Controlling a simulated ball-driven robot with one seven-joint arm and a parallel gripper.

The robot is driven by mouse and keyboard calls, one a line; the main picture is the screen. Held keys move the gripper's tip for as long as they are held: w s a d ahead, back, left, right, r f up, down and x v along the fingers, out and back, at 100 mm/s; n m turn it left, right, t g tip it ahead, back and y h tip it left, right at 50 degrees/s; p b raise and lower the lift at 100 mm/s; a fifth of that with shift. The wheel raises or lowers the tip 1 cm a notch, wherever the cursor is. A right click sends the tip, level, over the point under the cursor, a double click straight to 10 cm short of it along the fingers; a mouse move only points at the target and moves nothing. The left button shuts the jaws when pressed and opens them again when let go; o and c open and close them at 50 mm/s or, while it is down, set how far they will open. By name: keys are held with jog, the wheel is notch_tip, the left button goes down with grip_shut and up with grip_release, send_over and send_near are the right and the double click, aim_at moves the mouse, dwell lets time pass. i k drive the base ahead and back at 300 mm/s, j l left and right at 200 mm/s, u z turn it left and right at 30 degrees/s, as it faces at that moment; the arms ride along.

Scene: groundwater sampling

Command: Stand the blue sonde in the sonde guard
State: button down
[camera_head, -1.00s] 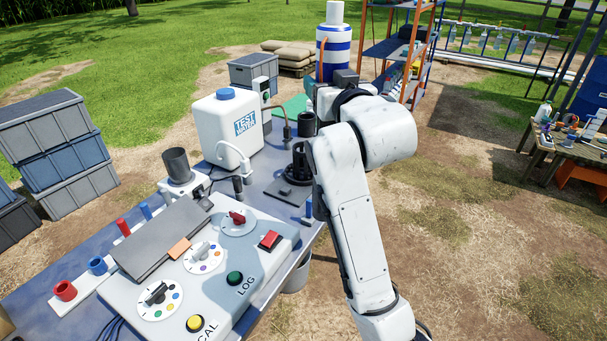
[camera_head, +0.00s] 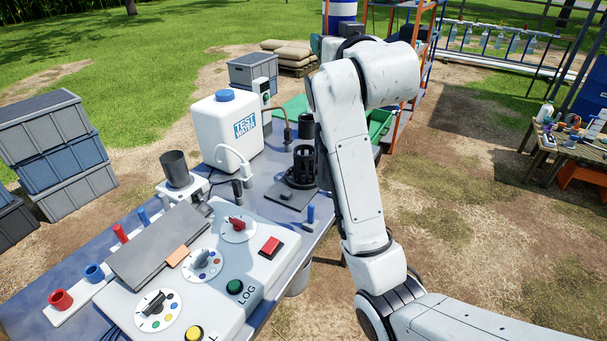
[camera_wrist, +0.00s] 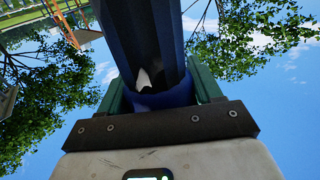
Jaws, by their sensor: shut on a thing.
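My gripper (camera_wrist: 160,92) is shut on a dark blue cylinder, the blue sonde (camera_wrist: 147,35), in the wrist view. Its green fingers press on both sides of it, and a brighter blue band shows between them. The sonde's far end runs out of the picture. In the head view my arm hides the fingers. The black, cage-like sonde guard (camera_head: 303,166) stands upright on its dark base on the blue table, left of my arm. No sonde shows in it, and my gripper is beyond and above it.
A white test-water jug (camera_head: 225,130), black cup (camera_head: 174,168) and control panel (camera_head: 185,290) crowd the table. A short blue peg (camera_head: 310,214) stands near the guard. Behind my wrist is a blue-and-white cylinder (camera_head: 342,10); I cannot tell whether it is the sonde. A green tray (camera_head: 379,122) lies beyond.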

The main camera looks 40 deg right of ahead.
aim_at(305, 176)
jog(key=i+l, duration=0.65)
jog(key=i, duration=0.15)
